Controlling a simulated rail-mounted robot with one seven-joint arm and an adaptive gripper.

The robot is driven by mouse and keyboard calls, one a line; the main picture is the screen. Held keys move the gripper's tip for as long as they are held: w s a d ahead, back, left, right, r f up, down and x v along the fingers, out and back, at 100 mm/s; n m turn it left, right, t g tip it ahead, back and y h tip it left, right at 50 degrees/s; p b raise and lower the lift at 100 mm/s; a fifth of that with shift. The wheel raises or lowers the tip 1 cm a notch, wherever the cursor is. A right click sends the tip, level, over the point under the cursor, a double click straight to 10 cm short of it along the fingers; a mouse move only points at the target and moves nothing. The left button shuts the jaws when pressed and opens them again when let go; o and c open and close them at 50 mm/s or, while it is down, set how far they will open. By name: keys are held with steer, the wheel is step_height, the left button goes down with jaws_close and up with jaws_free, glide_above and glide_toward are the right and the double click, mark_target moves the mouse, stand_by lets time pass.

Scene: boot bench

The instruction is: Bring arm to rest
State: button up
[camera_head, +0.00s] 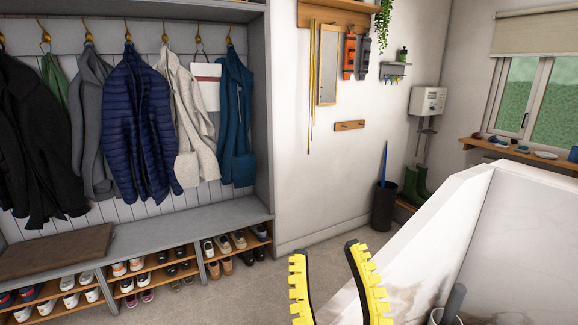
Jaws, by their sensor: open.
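My gripper (328,277) shows at the bottom of the head view, right of centre. The rest of my arm is below the picture edge and out of sight. The fingers appear in front of the bare floor (240,292), left of a white panel or wall.
A boot bench (150,235) with coats above and shoes below fills the left. A white, stained panel (425,235) rises close on the right. Green boots (418,185) and a dark bin (384,206) stand at the back wall. Open floor lies between bench and panel.

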steer(key=s+d+r+m+g+h+p, duration=0.2)
steer(key=s+m+h+p, duration=0.1)
steer(key=s+m+h, duration=0.25)
step_height(320, 180, up, 13)
steer(key=p, duration=1.3)
steer(key=shift+r+n+y+p, duration=0.15)
steer(key=shift+n+y+p, duration=0.2)
steer(key=shift+n, duration=0.1)
steer(key=shift+d, duration=0.15)
